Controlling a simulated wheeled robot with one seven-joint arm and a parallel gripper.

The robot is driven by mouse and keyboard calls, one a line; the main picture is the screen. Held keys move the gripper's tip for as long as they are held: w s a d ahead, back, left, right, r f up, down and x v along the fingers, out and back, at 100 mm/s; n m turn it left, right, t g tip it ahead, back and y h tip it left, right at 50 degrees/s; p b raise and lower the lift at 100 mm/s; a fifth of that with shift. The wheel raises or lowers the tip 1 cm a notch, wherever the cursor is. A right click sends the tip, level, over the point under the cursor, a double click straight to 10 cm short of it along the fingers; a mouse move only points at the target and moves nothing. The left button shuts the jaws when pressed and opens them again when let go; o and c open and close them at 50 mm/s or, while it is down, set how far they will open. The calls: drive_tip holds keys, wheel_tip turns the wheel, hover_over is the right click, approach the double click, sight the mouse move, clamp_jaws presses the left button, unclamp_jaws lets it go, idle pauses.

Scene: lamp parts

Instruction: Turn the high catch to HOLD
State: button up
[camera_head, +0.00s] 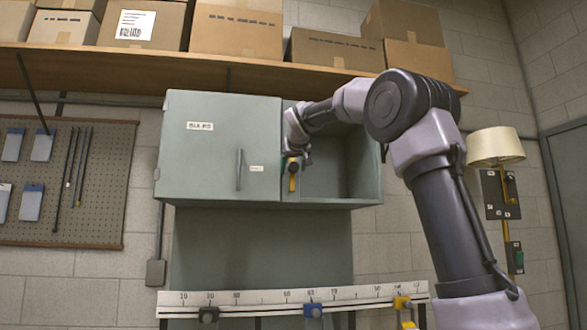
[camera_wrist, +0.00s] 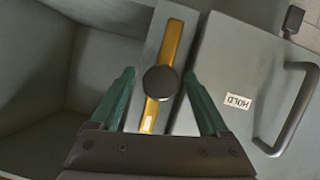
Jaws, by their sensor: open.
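The high catch is a yellow bar with a round black knob (camera_wrist: 159,83) at its middle, on the grey strip between the cabinet door and an open compartment. In the head view the catch (camera_head: 292,183) stands about upright. The HOLD label (camera_wrist: 238,102) is on the door beside the catch, upside down in the wrist view; in the head view a small label (camera_head: 257,168) sits left of the catch. My gripper (camera_wrist: 160,73) is open, its green fingers on either side of the knob with a visible gap each side. In the head view my gripper (camera_head: 297,150) covers the catch's upper part.
The cabinet door (camera_head: 205,140) is shut and has a bar handle (camera_wrist: 290,110) near the label. The open compartment (camera_head: 335,165) beside the catch looks empty. A shelf with boxes (camera_head: 235,32) runs above. A ruled rail (camera_head: 260,298) with clips lies below; a lamp (camera_head: 495,147) stands at right.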

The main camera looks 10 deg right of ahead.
clamp_jaws()
idle(1.3)
